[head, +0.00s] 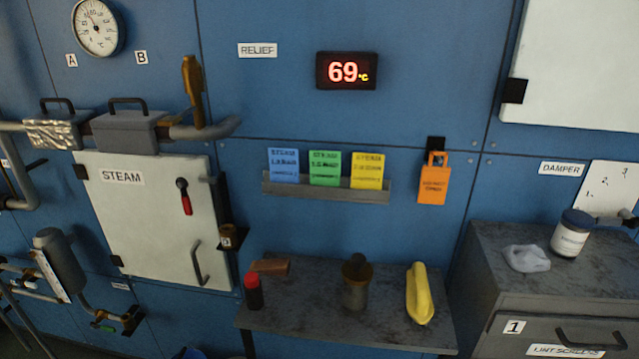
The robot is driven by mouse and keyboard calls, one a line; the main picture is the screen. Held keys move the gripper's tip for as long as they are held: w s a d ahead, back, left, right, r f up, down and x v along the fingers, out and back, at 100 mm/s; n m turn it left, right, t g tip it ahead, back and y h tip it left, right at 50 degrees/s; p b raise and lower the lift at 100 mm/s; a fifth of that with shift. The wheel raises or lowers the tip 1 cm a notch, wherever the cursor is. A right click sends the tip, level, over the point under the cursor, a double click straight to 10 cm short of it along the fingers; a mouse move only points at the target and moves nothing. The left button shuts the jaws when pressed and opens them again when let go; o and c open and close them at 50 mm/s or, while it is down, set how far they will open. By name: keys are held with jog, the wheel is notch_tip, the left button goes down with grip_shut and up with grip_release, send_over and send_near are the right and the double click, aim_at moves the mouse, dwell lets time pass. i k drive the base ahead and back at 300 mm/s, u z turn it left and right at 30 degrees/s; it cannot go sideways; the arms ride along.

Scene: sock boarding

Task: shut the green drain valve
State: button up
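A small green part (107,328), which looks like the green drain valve's handle, sits low at the far left on a thin pipe. My gripper is not in view.
Grey pipes and a cylinder (60,262) crowd the lower left, beside the white STEAM door (145,215). A low grey bench (300,325) holds a red-capped bottle (253,292), a dark canister (356,285) and a yellow object (419,294). A grey cabinet (485,290) stands right.

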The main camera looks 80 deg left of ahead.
aim_at(93, 325)
jog(key=u, duration=0.65)
jog(key=k, duration=0.5)
jog(key=u, duration=3.4)
